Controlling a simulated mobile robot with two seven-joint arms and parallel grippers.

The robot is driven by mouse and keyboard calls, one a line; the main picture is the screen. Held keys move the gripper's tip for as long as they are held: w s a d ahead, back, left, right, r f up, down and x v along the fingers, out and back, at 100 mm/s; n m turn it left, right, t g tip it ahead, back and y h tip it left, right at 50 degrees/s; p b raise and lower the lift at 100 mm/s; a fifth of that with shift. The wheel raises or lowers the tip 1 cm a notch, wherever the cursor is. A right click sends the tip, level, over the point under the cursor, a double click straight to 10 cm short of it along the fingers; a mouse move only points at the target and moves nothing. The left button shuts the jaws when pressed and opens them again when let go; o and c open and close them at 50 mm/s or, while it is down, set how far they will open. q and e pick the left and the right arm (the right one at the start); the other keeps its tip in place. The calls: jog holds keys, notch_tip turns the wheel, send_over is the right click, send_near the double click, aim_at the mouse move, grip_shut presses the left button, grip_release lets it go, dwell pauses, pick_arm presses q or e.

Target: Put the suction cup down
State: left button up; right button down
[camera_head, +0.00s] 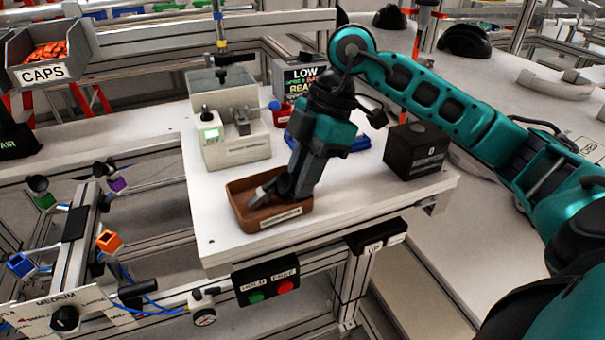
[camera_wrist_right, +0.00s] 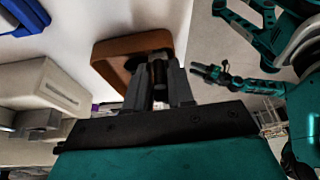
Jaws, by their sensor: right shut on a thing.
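My right gripper (camera_head: 270,194) is low at the brown tray (camera_head: 236,210) on the white table, its fingers reaching inside the rim. In the right wrist view, my right gripper (camera_wrist_right: 160,80) is shut on a small dark cylindrical piece, the suction cup (camera_wrist_right: 160,73). The brown tray (camera_wrist_right: 110,52) lies just beyond the fingertips there. In the head view the cup is hidden by the fingers. I cannot tell whether it touches the tray floor. My left gripper (camera_wrist_right: 207,72) shows small in the right wrist view; its jaws are too small to judge.
A pale machine fixture (camera_head: 235,148) stands behind the tray. A black box (camera_head: 416,150) stands to the right, and a blue tray (camera_head: 355,143) lies behind my right wrist. A button panel (camera_head: 266,284) hangs at the front edge. The table's front right is clear.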

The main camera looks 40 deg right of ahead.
jog(key=c, duration=1.3)
grip_release()
jog(key=shift+o, duration=0.2)
jog(key=p+v, duration=0.2)
jog(key=v, duration=1)
